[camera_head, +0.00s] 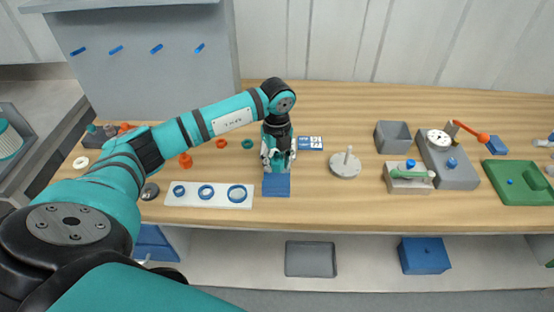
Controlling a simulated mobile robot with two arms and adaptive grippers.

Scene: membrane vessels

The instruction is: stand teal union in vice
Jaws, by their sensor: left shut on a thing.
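My left gripper (277,160) points down over the blue block (277,186) near the middle of the bench. It is shut on a small dark teal piece, which looks like the teal union and is mostly hidden between the fingers. I cannot tell whether this piece touches the blue block. The blue block lies directly under the gripper and may be the vice; its far part is hidden by the gripper. A separate teal ring (247,144) lies on the bench left of the gripper. My right gripper is not in view.
A white plate with blue rings (218,203) lies just left of the blue block. A round grey stand with a post (345,164) is at the right. Further right are a grey bin (393,137), a beige fixture (399,185) and a gauge block (462,178). Bench front-centre is clear.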

